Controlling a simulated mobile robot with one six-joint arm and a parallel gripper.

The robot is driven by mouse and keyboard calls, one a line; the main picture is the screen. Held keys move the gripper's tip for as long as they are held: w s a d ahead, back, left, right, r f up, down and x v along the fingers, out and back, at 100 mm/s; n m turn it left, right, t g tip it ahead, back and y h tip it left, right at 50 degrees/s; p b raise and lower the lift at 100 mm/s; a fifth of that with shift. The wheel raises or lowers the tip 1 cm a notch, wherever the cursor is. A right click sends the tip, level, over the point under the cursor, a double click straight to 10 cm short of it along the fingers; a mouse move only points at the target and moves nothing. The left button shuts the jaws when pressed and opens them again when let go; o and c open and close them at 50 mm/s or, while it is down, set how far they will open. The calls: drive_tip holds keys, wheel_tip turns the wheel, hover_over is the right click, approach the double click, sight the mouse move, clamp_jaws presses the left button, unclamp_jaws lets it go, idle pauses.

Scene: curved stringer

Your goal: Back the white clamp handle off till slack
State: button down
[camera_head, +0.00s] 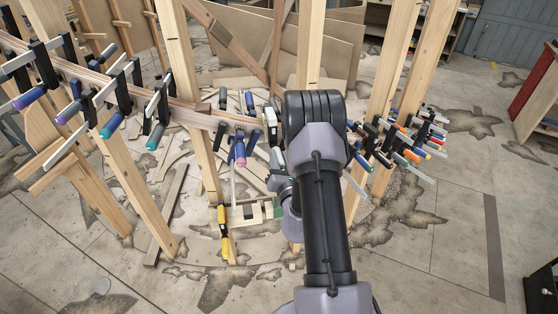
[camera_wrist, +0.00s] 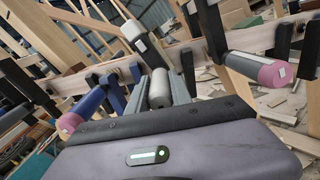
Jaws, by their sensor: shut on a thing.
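The white clamp handle (camera_wrist: 159,88) is a pale grey-white cylinder standing between the two fingers of my gripper (camera_wrist: 160,98) in the wrist view. My gripper is shut on it. A white block of a clamp (camera_wrist: 133,30) shows just beyond the handle. In the head view my arm hides the handle and most of my gripper; a pale clamp part (camera_head: 271,118) shows left of my arm, by the curved wooden strip (camera_head: 195,113). How tight the screw is cannot be told.
A clamp with a pink-ended grey handle (camera_wrist: 262,70) is close on the right, and a blue one with a pink end (camera_wrist: 70,122) is on the left. Wooden posts (camera_head: 310,50) stand around. More clamps with orange handles (camera_head: 411,156) hang at right. Floor at front left is open.

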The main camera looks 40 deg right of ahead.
drive_tip(key=shift+n, duration=0.9)
drive_tip(key=shift+b, duration=0.35)
drive_tip(key=c, duration=1.1)
unclamp_jaws()
drive_tip(key=shift+c, duration=0.2)
